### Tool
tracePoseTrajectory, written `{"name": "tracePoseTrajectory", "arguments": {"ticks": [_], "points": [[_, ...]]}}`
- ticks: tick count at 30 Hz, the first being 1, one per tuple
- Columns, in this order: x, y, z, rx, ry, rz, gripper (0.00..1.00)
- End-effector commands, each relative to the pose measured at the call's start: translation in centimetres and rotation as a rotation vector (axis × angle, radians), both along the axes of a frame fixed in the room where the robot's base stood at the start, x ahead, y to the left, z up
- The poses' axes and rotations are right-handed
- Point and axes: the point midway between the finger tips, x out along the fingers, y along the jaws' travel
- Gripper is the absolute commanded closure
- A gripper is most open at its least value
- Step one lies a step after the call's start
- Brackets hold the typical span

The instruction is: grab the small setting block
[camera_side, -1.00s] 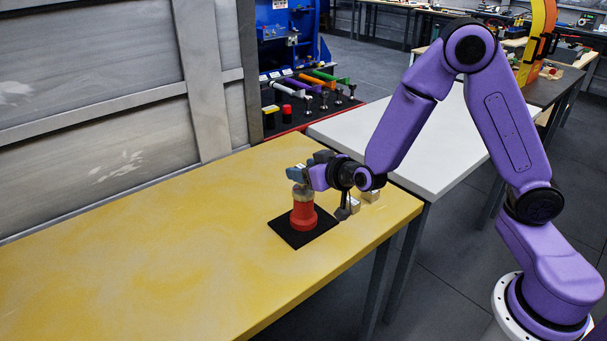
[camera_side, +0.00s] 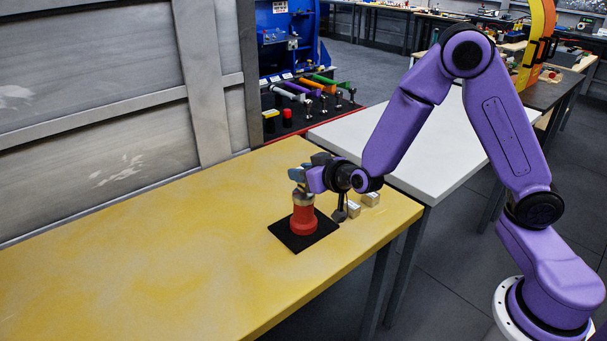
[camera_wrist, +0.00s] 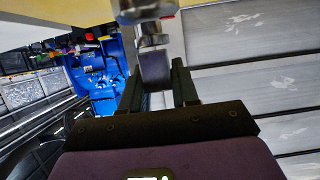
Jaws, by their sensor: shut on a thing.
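My gripper (camera_side: 300,174) is above the red round housing (camera_side: 303,217), which stands upright on a black square mat (camera_side: 286,239). In the wrist view, my gripper (camera_wrist: 158,88) is shut on a small grey block (camera_wrist: 155,68) between its fingertips. Metal parts (camera_wrist: 153,40) line up just beyond this block, with a bit of red beside them. I cannot tell whether the block touches them, or whether it is the small setting block. Two small pale blocks, one (camera_side: 354,209) nearer and one (camera_side: 371,198) farther, lie on the table right of the mat.
The yellow table (camera_side: 150,265) is clear to the left of the mat. A white table (camera_side: 440,150) adjoins it behind on the right. A grey panelled wall (camera_side: 95,150) runs along the back. A stand with coloured handles (camera_side: 320,85) is beyond the table.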

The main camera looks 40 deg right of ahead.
Motion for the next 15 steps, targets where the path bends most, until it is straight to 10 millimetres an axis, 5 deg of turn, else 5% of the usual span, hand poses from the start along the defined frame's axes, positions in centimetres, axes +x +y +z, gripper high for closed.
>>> {"name": "tracePoseTrajectory", "arguments": {"ticks": [8,15], "points": [[0.1,0.0,3.0,0.004,-0.008,-0.002,1.00],[-2.6,-0.4,6.2,0.004,-0.008,-0.001,1.00]]}}
